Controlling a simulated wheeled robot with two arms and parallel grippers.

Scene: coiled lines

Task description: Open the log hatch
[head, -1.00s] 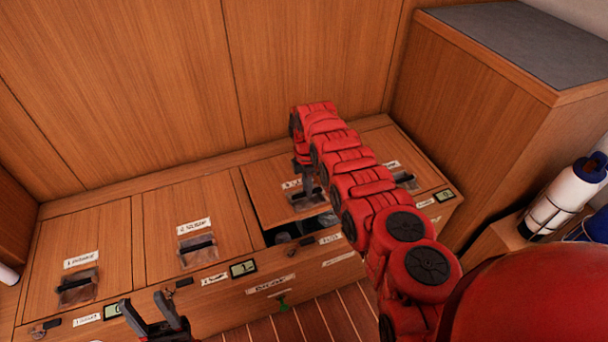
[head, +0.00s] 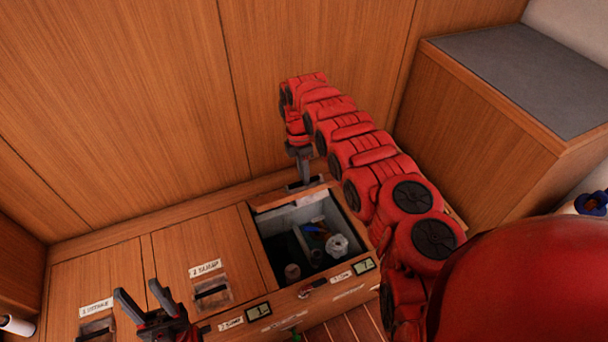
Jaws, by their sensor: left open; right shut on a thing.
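The hatch lid (head: 268,202) of the third compartment from the left is raised and seen nearly edge-on at the back of its opening. Its label is hidden, so I cannot read whether it says log. My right gripper (head: 304,184) is shut at the lid's upper edge, where its handle is; the exact grip is too small to see. Below, the dark open compartment (head: 275,248) shows a pale, ribbed round piece (head: 337,246), a blue piece (head: 312,228) and a small brownish cylinder (head: 292,271). My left gripper (head: 143,294) is open and empty above the front left hatches.
The sump hatch (head: 190,250) and the intake hatch (head: 90,277) to the left are shut. A wooden panel wall (head: 130,100) rises behind. A grey-topped cabinet (head: 525,75) stands at the right. A small latch (head: 312,286) sits on the front edge below the opening.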

